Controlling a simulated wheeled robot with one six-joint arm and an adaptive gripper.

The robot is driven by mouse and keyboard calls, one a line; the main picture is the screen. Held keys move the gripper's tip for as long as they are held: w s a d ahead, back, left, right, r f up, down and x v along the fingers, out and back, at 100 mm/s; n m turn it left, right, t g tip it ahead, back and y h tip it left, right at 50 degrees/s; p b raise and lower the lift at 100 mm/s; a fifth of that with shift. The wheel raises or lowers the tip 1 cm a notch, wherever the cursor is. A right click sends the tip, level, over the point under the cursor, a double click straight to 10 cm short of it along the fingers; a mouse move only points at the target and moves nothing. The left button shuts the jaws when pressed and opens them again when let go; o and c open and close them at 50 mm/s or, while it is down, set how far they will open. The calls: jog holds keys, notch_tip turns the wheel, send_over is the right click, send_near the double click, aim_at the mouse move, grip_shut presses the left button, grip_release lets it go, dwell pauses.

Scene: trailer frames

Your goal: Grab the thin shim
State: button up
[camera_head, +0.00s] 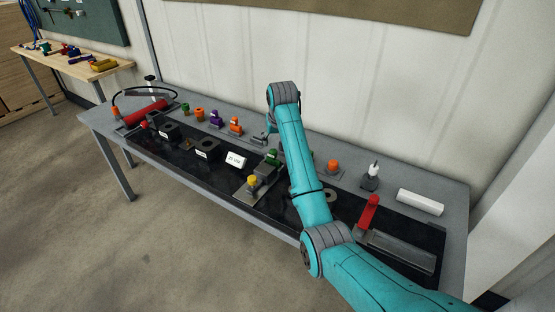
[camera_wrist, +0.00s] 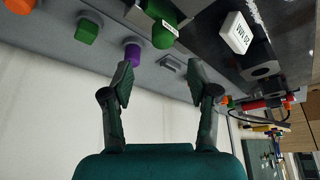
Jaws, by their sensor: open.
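A small flat grey piece (camera_wrist: 172,66) lies on the grey tabletop in the wrist view, near the gap between my fingertips; it may be the thin shim, but I cannot tell for sure. My gripper (camera_wrist: 160,83) is open and empty, its two fingers spread wide with the grey piece beyond them. In the head view my arm reaches over the back of the table and hides part of the tabletop. I cannot make out the shim surely in that view.
A purple knob (camera_wrist: 132,52), a green block (camera_wrist: 88,30) and a green cylinder (camera_wrist: 160,20) stand near my fingers. A white labelled block (camera_wrist: 237,33) sits on the black mat (camera_head: 185,158). A red-handled tool (camera_head: 368,215) and white bar (camera_head: 419,202) lie right. The wall is close behind.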

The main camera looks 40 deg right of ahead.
aim_at(273, 150)
jog(key=shift+x, duration=1)
jog(key=x, duration=0.4)
jog(key=shift+s+a+f, duration=0.15)
jog(key=shift+a+f, duration=0.1)
jog(key=shift+w+d+f, duration=0.1)
jog(key=shift+w+f, duration=0.15)
jog(key=shift+f, duration=0.3)
grip_shut()
